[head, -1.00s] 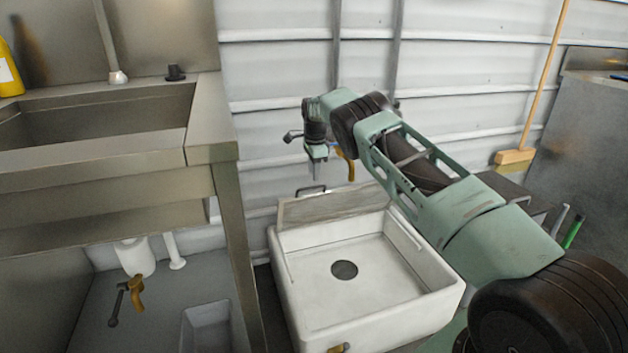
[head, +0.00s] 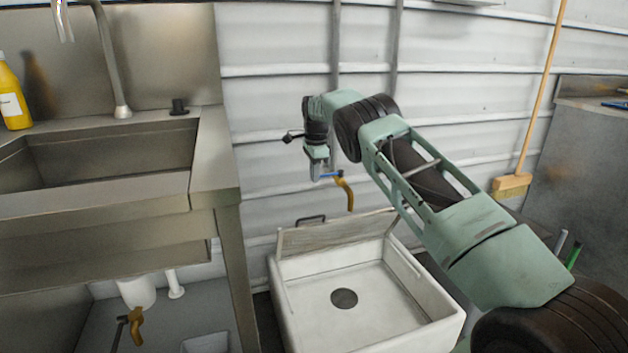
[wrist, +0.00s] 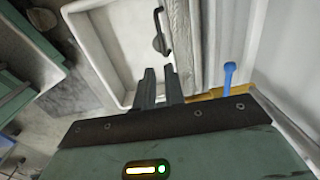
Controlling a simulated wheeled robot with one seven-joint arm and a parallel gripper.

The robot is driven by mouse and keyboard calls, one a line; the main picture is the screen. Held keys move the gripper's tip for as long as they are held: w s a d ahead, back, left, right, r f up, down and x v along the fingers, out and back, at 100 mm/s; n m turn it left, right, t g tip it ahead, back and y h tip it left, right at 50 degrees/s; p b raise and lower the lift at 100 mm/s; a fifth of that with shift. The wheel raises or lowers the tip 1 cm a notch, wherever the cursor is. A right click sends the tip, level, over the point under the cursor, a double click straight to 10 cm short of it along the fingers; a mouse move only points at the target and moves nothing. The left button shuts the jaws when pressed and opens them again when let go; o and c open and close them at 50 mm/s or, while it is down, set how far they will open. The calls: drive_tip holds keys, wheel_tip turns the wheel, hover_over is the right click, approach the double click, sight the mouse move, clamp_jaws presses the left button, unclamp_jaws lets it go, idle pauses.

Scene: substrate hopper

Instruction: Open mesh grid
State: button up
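The mesh grid (head: 335,233) is a pale flat panel raised at the back edge of a white basin (head: 420,335). It leans steeply, with a dark handle (head: 311,219) at its top. The basin floor and round dark drain (head: 344,298) are uncovered. In the wrist view the grid (wrist: 186,40) shows as a ribbed strip along the basin. My gripper (head: 317,172) hangs above and behind the grid, apart from it. In the wrist view my gripper (wrist: 160,70) has a narrow gap between its two dark fingers, with nothing seen between them.
A brass tap (head: 346,192) with a blue lever (wrist: 229,75) is on the wall close beside my gripper. A steel sink unit (head: 215,165) stands at left. A broom (head: 513,184) leans on the wall at right. The space above the basin is clear.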

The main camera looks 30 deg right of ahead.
drive_tip(key=s+f+y+b, duration=0.1)
drive_tip(key=f, duration=0.4)
drive_tip(key=s+f+m+y+b, duration=0.1)
drive_tip(key=s+f+y, duration=0.1)
drive_tip(key=f, duration=0.3)
drive_tip(key=s+f+m+g+y+b, duration=0.1)
drive_tip(key=s+f+y+b, duration=0.1)
drive_tip(key=f, duration=0.3)
drive_tip(key=shift+s+a, duration=0.2)
drive_tip(key=shift+s, duration=0.05)
clamp_jaws()
drive_tip(key=s+a+f+m+t+y+b, duration=0.1)
drive_tip(key=s+f+m+t+y+b, duration=0.25)
drive_tip(key=f+y, duration=0.2)
drive_tip(key=s+a+f+m+t+y+b, duration=0.2)
drive_tip(key=f+m+t+y+b, duration=0.2)
drive_tip(key=f+m+y, duration=0.15)
drive_tip(key=d+m+t+h+b, duration=0.2)
drive_tip(key=d+m+t, duration=0.3)
drive_tip(key=m+t, duration=0.45)
drive_tip(key=w+a+r+t+b, duration=0.1)
drive_tip(key=w+a+r+b, duration=0.1)
drive_tip(key=w, duration=0.3)
drive_tip(key=w+a+r+b, duration=0.2)
drive_tip(key=w+r+b, duration=0.2)
drive_tip(key=w, duration=0.1)
drive_tip(key=shift+n+t, duration=0.35)
drive_tip(key=shift+t, duration=0.05)
drive_tip(key=shift+r, duration=0.1)
